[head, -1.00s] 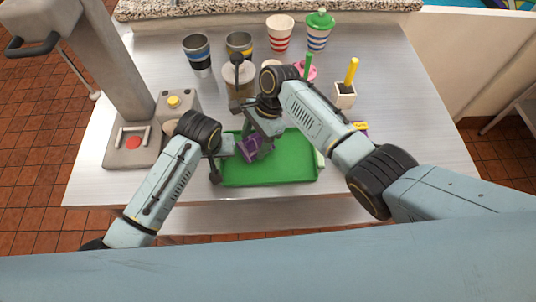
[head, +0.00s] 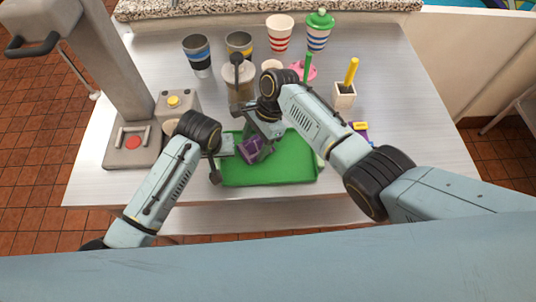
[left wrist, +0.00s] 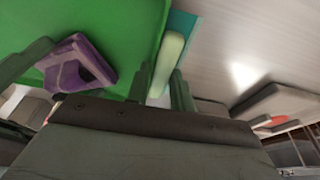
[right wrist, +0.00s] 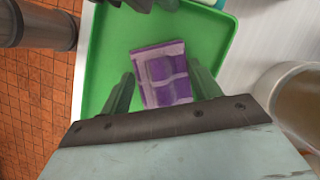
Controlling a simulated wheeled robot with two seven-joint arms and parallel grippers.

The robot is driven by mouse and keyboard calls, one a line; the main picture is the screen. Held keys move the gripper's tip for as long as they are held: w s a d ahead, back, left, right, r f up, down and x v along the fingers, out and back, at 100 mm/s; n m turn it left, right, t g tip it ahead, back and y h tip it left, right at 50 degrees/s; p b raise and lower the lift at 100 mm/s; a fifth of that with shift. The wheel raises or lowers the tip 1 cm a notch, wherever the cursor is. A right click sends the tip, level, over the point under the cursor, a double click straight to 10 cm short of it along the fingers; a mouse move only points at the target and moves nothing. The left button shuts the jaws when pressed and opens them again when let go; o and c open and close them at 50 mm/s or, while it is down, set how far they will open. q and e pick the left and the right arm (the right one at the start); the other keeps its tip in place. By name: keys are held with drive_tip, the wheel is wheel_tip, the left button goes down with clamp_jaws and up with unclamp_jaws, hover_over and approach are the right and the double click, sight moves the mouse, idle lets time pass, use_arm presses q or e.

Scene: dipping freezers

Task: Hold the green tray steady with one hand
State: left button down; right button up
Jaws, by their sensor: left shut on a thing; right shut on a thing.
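The green tray (head: 285,170) lies flat near the front of the metal table. My left gripper (head: 228,146) is at the tray's left side. In the left wrist view its fingers (left wrist: 162,88) are shut on the tray's pale green handle (left wrist: 168,55). A purple block with paler bands (right wrist: 160,75) is over the left part of the tray, also seen in the head view (head: 250,148). My right gripper (head: 262,143) is shut on this purple block, with a finger on each side in the right wrist view. I cannot tell whether the block touches the tray floor.
A grey machine with a red button (head: 133,142) stands at the left. Several cups, including a green-lidded one (head: 318,30), stand at the back. A jar (head: 240,82) is behind the tray. A white holder (head: 344,95) stands right of centre.

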drive_tip(key=shift+f, duration=0.4)
drive_tip(key=shift+w+a+r, duration=0.15)
drive_tip(key=shift+w+a, duration=0.2)
drive_tip(key=shift+w, duration=0.3)
drive_tip(key=shift+s, duration=0.1)
drive_tip(key=shift+s+d, duration=0.35)
drive_tip(key=shift+s, duration=0.2)
drive_tip(key=shift+s+d, duration=0.3)
drive_tip(key=shift+s, duration=0.2)
drive_tip(key=shift+w, duration=0.1)
drive_tip(key=shift+w+a+f, duration=0.25)
drive_tip(key=shift+w+a, duration=0.35)
drive_tip(key=shift+w, duration=0.35)
